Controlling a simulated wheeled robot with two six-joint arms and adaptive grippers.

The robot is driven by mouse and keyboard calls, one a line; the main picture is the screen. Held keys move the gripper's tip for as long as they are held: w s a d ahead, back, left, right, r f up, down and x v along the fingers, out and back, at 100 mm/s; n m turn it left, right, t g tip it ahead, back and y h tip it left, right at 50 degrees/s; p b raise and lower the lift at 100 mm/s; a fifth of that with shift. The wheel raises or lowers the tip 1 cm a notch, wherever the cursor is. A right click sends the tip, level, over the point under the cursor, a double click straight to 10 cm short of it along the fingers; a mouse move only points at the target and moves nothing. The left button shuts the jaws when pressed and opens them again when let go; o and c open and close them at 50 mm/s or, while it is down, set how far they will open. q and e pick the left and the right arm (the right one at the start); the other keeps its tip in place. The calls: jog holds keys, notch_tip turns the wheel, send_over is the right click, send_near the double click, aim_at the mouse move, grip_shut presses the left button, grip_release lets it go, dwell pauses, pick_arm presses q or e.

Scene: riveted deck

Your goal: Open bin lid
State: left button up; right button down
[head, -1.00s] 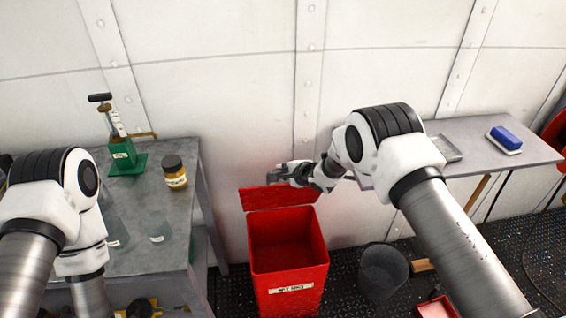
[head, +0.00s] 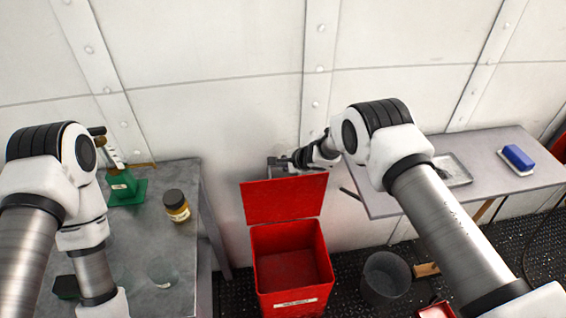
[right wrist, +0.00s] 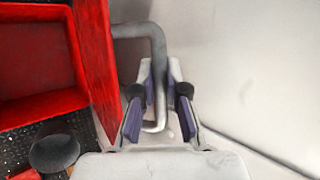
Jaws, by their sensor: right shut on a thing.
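The red bin (head: 265,300) stands on the dark floor between the two tables, and I see into its empty-looking inside. Its red lid (head: 285,203) stands raised, close to upright, along the bin's rear edge near the wall. A grey bent handle (right wrist: 157,50) sits on the lid's edge. My right gripper (head: 283,165) is at the top edge of the lid, shut on the handle, which lies between its purple-padded fingers (right wrist: 160,90) in the right wrist view. My left arm comes in at the left; its gripper is out of frame.
A grey table (head: 150,235) at the left holds a jar (head: 176,207), a green-based stand (head: 122,187) and a clear beaker. A table (head: 490,190) at the right holds a tray and a blue-topped block (head: 518,157). A dark bucket (head: 385,280) stands right of the bin.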

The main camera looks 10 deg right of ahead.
jog(key=shift+s+f, duration=0.1)
jog(key=c, duration=1.2)
grip_release()
jog(key=v, duration=1.1)
jog(key=shift+s+r, duration=0.15)
jog(key=shift+r, duration=0.25)
jog(key=shift+d, duration=0.1)
